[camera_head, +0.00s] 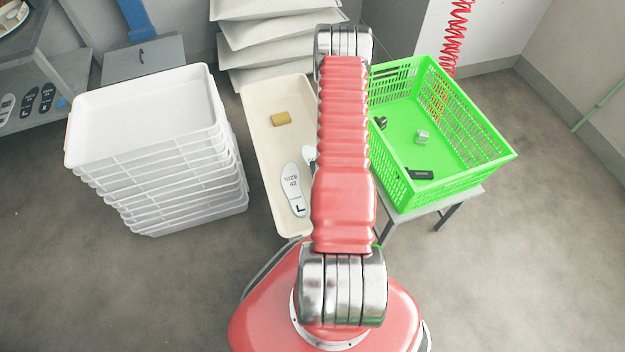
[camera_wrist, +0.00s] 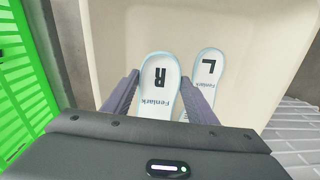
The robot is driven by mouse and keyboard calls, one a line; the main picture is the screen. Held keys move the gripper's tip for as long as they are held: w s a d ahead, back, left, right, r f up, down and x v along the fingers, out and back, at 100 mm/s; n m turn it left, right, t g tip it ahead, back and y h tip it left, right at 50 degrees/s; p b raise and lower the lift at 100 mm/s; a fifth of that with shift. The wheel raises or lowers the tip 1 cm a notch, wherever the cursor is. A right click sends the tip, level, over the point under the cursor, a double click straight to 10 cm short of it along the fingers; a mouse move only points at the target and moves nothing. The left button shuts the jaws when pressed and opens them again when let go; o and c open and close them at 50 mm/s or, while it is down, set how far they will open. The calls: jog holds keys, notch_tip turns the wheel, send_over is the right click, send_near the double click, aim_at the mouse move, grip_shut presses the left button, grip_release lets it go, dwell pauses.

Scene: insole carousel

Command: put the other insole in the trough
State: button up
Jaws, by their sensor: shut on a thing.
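A white insole marked L and "SIZE 42" (camera_head: 293,190) lies in the cream trough (camera_head: 262,118); it also shows in the wrist view (camera_wrist: 209,68). A second white insole, marked R (camera_wrist: 159,98), is between the two fingers of my gripper (camera_wrist: 160,80), which is shut on it. The R insole is left of the L insole in the wrist view, over the trough floor; whether it touches the floor I cannot tell. In the head view only a sliver of it (camera_head: 309,156) shows beside my arm, and my gripper is hidden behind the arm.
A yellow block (camera_head: 281,119) lies farther back in the trough. A green crate (camera_head: 440,190) with small items stands to the right on a stand. Stacked white trays (camera_head: 150,105) stand to the left. More insoles (camera_head: 30,100) lie on a shelf at far left.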

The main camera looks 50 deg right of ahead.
jog(key=shift+f, duration=2.4)
jog(key=shift+f, duration=2.05)
jog(key=o, duration=1.1)
jog(key=shift+c, duration=0.2)
jog(key=shift+r, duration=0.1)
jog(key=shift+r, duration=5.9)
